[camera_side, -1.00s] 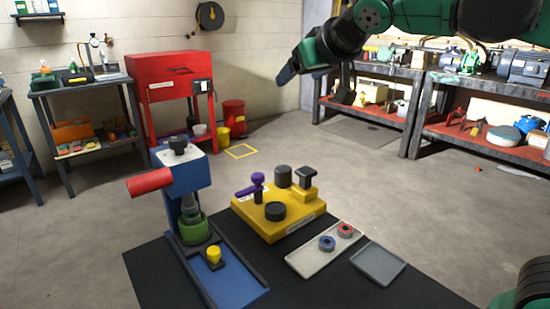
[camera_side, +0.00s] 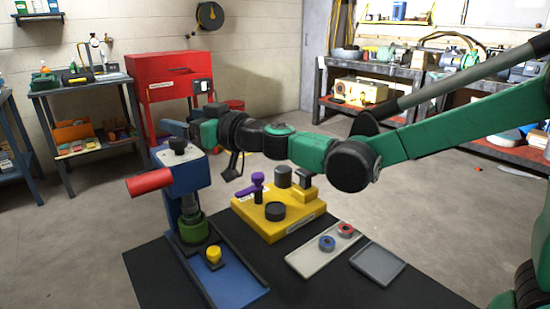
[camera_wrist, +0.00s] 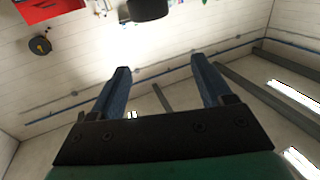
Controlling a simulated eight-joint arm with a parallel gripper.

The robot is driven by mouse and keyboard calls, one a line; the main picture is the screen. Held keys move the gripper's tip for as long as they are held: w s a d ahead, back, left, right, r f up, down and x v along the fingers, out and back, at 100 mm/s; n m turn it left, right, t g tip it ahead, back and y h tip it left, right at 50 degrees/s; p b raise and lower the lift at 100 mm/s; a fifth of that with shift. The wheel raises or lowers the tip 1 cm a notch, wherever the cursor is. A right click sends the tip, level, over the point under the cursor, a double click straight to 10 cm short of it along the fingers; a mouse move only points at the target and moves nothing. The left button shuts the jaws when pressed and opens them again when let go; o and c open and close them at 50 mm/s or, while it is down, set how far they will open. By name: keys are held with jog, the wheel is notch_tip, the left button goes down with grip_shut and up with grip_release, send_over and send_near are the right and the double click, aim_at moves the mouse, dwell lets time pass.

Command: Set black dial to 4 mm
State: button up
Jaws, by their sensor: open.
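A black dial (camera_side: 178,144) sits on top of the blue press (camera_side: 184,172), which has a red handle (camera_side: 150,182). A second round black knob (camera_side: 275,211) is on the yellow block. I cannot tell from the pictures which one the task names, and no scale marks are readable. My gripper (camera_side: 174,128) is just above and beside the press top, its fingers pointing left. In the wrist view its two blue fingers (camera_wrist: 162,64) are apart with nothing between them. A black cylinder (camera_wrist: 147,9) shows beyond the fingertips, perhaps the press dial.
The yellow block (camera_side: 268,228) also carries a purple lever (camera_side: 256,184) and grey knobs. A tray (camera_side: 322,252) with a blue and a red ring and an empty grey tray (camera_side: 378,263) lie to the right. A red cabinet (camera_side: 169,75) stands behind.

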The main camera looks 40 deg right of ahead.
aim_at(174, 152)
notch_tip(174, 152, down, 4)
jog(key=shift+w+f, duration=0.1)
jog(key=shift+f, duration=0.1)
jog(key=shift+x, duration=2.7)
